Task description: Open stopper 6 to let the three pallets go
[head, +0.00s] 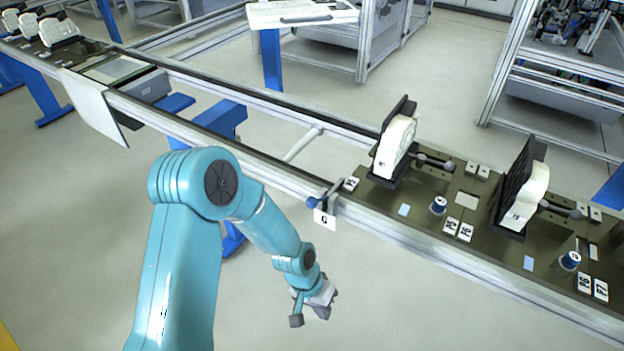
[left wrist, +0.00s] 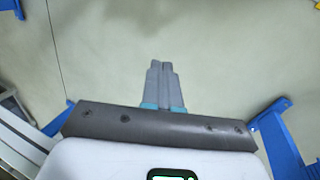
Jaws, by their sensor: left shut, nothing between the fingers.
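Stopper 6 sits on the near rail of the conveyor in the head view, with a white plate marked 6 (head: 324,219), a grey bracket and a blue knob (head: 312,203). Just right of it, a dark pallet (head: 404,209) carries a white part (head: 395,146) in a black holder. A second pallet (head: 540,264) with a similar white part (head: 526,196) stands further right. A third pallet there is not in view. My left gripper (head: 322,310) is below and in front of the stopper, apart from it. Its fingers (left wrist: 161,72) are together and empty in the left wrist view. My right gripper is out of view.
The conveyor rail (head: 250,155) runs diagonally, with an empty stretch left of the stopper. More white parts (head: 58,30) stand on the line at far left. A white panel (head: 92,104) hangs on the near side. Open floor surrounds my gripper; blue supports (left wrist: 278,135) stand nearby.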

